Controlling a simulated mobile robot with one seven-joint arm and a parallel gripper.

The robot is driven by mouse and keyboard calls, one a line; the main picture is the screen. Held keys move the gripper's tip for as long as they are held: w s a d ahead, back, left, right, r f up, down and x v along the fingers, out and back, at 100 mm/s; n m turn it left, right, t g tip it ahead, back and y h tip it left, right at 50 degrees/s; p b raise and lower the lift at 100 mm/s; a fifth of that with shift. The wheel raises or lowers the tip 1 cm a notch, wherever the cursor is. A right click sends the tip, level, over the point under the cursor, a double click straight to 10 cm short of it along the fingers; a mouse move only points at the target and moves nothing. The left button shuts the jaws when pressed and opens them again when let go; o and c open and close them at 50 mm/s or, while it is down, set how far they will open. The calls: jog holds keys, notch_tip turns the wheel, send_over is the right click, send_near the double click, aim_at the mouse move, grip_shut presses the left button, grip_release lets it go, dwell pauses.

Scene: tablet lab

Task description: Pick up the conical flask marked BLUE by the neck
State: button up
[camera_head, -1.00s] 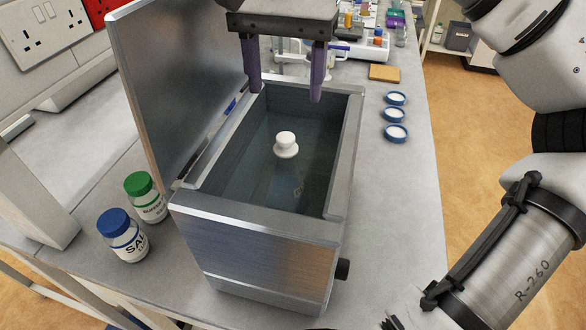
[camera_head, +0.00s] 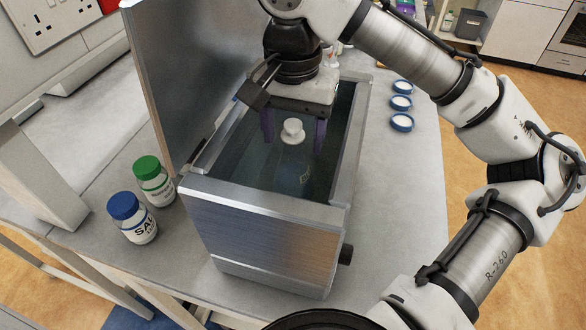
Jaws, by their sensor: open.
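A conical flask (camera_head: 292,133) with a white stopper stands in the water bath; only its white top shows clearly, and its body below is dim under the water. Any BLUE marking on it is too faint to read. My gripper (camera_head: 293,146) is open, with its two purple fingers pointing down inside the bath opening. One finger is to the left of the white top and the other to the right, with clear gaps on both sides. I cannot tell how the fingertips stand in height against the neck.
The metal bath (camera_head: 265,240) has high walls around the flask, and its raised lid (camera_head: 180,70) stands at the left. A blue-capped bottle (camera_head: 132,218) and a green-capped bottle (camera_head: 154,181) stand left of it. Several small blue-rimmed dishes (camera_head: 401,103) lie at the right.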

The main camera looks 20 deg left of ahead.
jog(key=shift+f, duration=1.05)
grip_shut()
